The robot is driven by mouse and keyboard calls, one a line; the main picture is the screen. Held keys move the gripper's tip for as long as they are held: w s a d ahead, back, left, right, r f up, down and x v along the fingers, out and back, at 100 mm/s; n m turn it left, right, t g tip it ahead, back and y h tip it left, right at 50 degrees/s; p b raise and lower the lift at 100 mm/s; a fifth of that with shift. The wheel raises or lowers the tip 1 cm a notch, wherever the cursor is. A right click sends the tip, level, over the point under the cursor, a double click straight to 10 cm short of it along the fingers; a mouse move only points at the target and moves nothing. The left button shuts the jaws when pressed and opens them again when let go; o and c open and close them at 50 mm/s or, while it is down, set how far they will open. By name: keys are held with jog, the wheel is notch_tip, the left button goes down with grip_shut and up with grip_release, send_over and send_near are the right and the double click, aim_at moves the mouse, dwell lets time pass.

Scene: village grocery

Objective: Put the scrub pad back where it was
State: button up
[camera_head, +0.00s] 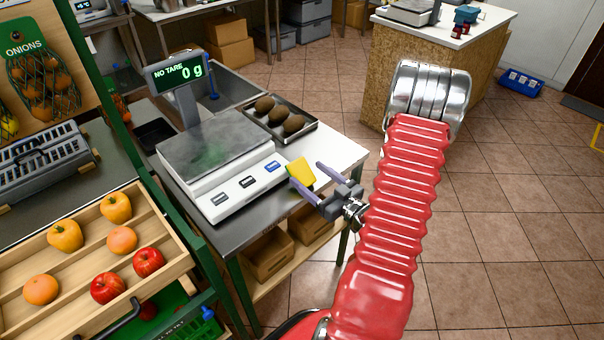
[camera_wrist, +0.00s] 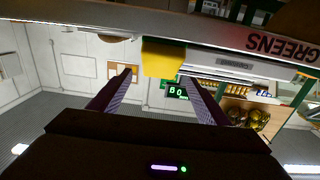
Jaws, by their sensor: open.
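The yellow scrub pad (camera_head: 300,172) is at the front right of the scale, by the table edge. It looks tilted in the head view, and I cannot tell whether it rests on the table. My gripper (camera_head: 306,177) is open, with its two purple-grey fingers reaching from the right toward the pad. In the wrist view, which looks upside down, the pad (camera_wrist: 163,58) shows just beyond the fingertips (camera_wrist: 156,76), nearer the right finger. I cannot tell whether a finger touches it.
The scale (camera_head: 215,165) reads 0 g on a steel table (camera_head: 340,152). Behind it is a tray (camera_head: 312,126) with several brown, round items. A fruit crate (camera_head: 178,262) stands at the front left. Open tiled floor (camera_head: 520,220) lies to the right, with a wooden counter (camera_head: 410,75) beyond.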

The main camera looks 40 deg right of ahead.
aim_at(300, 166)
jog(key=shift+w+d, duration=0.1)
jog(key=shift+w, duration=1.9)
jog(key=c, duration=1.2)
jog(key=shift+r, duration=0.2)
jog(key=shift+r, duration=4.85)
